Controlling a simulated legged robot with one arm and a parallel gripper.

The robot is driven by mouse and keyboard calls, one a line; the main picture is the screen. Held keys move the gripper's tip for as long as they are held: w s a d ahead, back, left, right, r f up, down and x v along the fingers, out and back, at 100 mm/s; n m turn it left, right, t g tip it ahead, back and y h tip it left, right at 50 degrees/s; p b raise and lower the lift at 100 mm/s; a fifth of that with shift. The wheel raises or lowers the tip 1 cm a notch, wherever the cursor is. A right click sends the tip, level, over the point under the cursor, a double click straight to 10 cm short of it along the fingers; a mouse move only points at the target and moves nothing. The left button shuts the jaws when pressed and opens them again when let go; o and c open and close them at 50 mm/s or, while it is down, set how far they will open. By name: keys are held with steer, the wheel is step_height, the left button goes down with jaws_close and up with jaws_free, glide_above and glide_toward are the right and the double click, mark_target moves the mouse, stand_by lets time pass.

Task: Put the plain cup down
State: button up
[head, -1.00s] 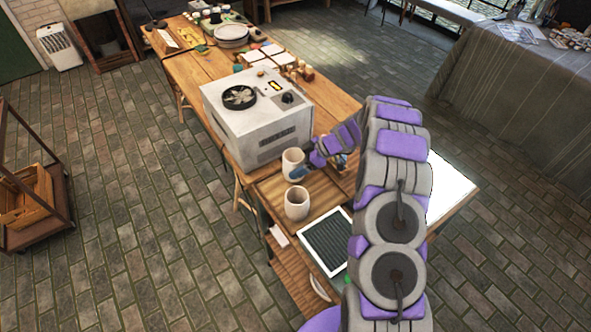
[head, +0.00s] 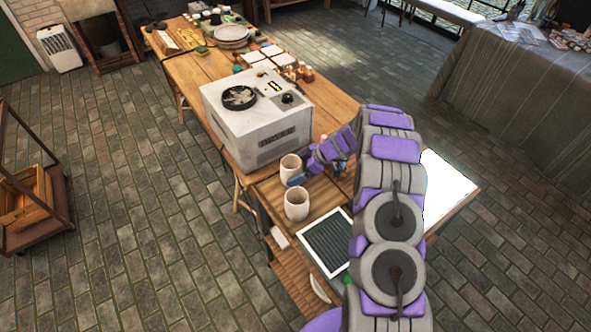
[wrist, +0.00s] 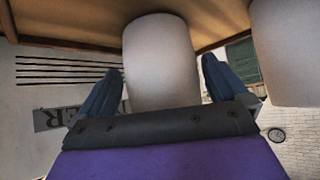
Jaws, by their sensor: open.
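Two pale, plain-looking cups stand upright on a wooden board at the near part of the table. The far cup (head: 290,163), beside the white kiln-like box, is at my gripper (head: 296,181). The near cup (head: 296,205) stands in front of it, apart from the gripper. In the wrist view, which is upside down, the far cup (wrist: 160,50) is between the two blue fingers of my gripper (wrist: 161,68). The fingers are open, with a gap showing at the left finger. The near cup also shows at the right edge (wrist: 287,50).
The white box (head: 258,120) with a round fan stands close behind the cups. A dark panel with a white frame (head: 326,245) lies to the near right. A bright white panel (head: 446,188) is right of my arm. Plates (head: 232,33) and small jars are at the far end.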

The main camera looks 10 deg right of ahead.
steer(key=p+v, duration=0.2)
steer(key=v, duration=1)
steer(key=s+a+r+m+g+h, duration=0.25)
steer(key=s+a+r, duration=0.35)
steer(key=s+r, duration=0.35)
steer(key=s+a+r+m+g+h, duration=0.1)
steer(key=s+a+r+m, duration=0.2)
steer(key=s+a+r, duration=0.45)
steer(key=s+d+r+m+h, duration=0.1)
steer(key=s+m, duration=0.3)
steer(key=s, duration=1)
steer(key=s+d+r+m+h, duration=0.2)
steer(key=s+d+m+h, duration=0.2)
steer(key=s, duration=1.1)
steer(key=shift+r+m+g, duration=0.25)
steer(key=shift+m+g, duration=0.1)
steer(key=shift+m, duration=0.2)
steer(key=shift+w+d, duration=0.1)
